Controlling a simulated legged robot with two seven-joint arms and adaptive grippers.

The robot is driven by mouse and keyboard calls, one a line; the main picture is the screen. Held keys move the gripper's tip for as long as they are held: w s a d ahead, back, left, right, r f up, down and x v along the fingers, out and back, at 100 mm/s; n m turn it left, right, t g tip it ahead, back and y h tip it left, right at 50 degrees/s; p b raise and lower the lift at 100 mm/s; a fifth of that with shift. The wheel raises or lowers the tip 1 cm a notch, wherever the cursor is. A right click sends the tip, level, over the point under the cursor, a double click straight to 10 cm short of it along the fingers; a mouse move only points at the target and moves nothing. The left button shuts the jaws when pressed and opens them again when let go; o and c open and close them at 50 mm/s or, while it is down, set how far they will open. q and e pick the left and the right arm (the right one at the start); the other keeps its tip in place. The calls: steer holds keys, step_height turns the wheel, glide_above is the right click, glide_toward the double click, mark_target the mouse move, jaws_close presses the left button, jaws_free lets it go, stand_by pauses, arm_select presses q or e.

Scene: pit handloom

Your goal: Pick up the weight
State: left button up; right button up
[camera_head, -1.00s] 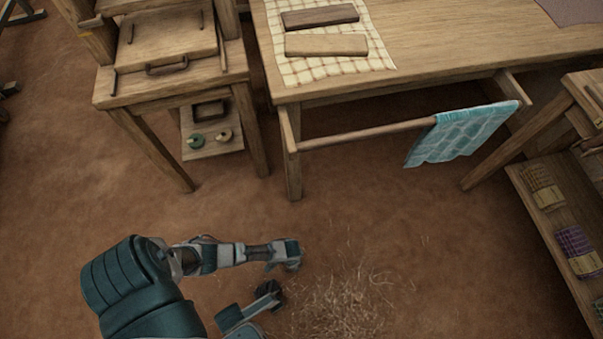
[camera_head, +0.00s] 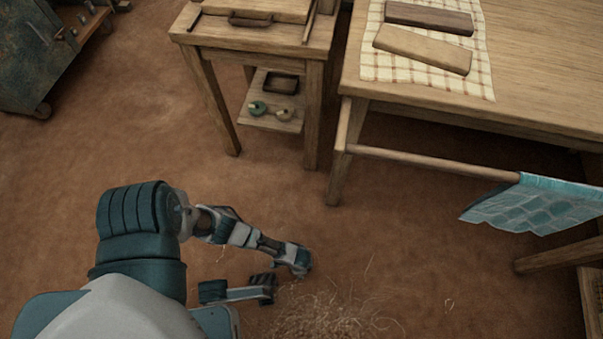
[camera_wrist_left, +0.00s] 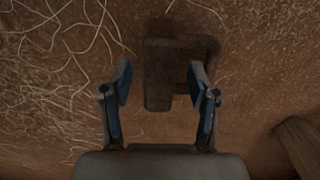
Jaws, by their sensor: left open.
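The weight (camera_wrist_left: 158,62) is a dark, rusty-brown block with a loop handle on its right side, seen in the left wrist view. It lies on the brown floor beside loose pale threads. My left gripper (camera_wrist_left: 160,68) is open, its two blue-lined fingers on either side of the block in the picture. The right finger's tip overlaps the handle. I cannot tell whether either finger touches it. In the head view my left arm reaches low over the floor, and I cannot pick out the weight there. My right gripper is not in view.
Threads (camera_head: 325,318) are heaped on the floor by my left arm. A wooden stand (camera_head: 250,38) with a low shelf (camera_head: 270,122) and a table (camera_head: 540,80) with a rail and a teal cloth (camera_head: 535,203) stand beyond. Floor between is clear.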

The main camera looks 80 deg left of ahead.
arm_select(q)
steer(key=shift+d+f, duration=0.1)
steer(key=shift+f, duration=0.2)
stand_by(0.4)
jaws_close()
